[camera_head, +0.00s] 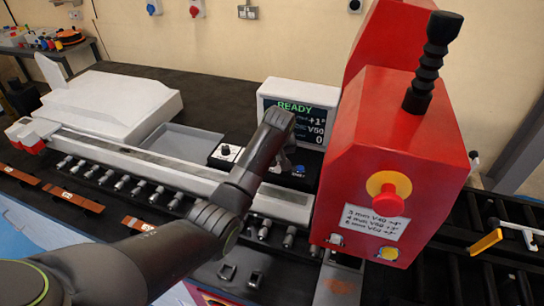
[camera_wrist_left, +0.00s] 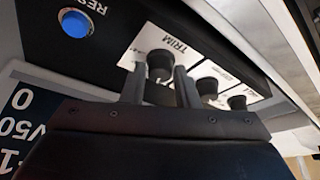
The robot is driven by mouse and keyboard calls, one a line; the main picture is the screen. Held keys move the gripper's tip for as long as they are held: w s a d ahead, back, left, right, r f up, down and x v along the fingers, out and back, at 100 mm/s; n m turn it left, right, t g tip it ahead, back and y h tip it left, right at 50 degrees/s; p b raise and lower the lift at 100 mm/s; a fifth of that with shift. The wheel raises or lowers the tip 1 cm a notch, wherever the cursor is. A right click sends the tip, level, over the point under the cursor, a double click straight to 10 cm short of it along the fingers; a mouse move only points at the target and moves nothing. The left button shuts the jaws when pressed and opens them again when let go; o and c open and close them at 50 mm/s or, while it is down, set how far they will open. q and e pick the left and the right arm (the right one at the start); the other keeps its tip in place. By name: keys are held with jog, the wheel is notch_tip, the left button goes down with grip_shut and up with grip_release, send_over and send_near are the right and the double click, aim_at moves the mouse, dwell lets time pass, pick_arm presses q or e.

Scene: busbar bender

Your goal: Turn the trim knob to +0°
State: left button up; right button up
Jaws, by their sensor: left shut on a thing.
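The trim knob (camera_wrist_left: 160,65) is a dark round knob on a white plate marked TRIM in the left wrist view. My left gripper (camera_wrist_left: 159,82) has one finger on each side of it and is shut on it. In the head view my own arm and wrist hide the knob. The display (camera_head: 300,112) stands behind my wrist and reads READY in green, with +1° on the line below, then V50 and 0. It also shows, turned over and cut off, in the left wrist view (camera_wrist_left: 28,115). My right gripper is not in view.
Two more dark knobs (camera_wrist_left: 207,88) (camera_wrist_left: 237,102) sit beside the trim knob. A blue RESET button (camera_wrist_left: 76,23) lies on its other side. The red machine head (camera_head: 395,165) with a red mushroom button (camera_head: 390,190) stands close to the right of my wrist.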

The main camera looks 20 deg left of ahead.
pick_arm(q)
jog(key=n+g+y, duration=0.1)
jog(key=n, duration=0.2)
jog(key=shift+w+d+n, duration=0.1)
jog(key=shift+n, duration=0.2)
jog(key=shift+n+y+b, duration=0.3)
jog(key=shift+n+b, duration=0.1)
jog(key=shift+n, duration=0.6)
jog(key=n, duration=0.1)
jog(key=n+g+b, duration=0.1)
jog(key=shift+w+f+n+y+b, duration=0.15)
jog(key=shift+n+y+b, duration=0.15)
jog(key=shift+n+g+b, duration=0.9)
jog(key=shift+n+b, duration=0.7)
jog(key=shift+n, duration=0.2)
jog(key=o, duration=1)
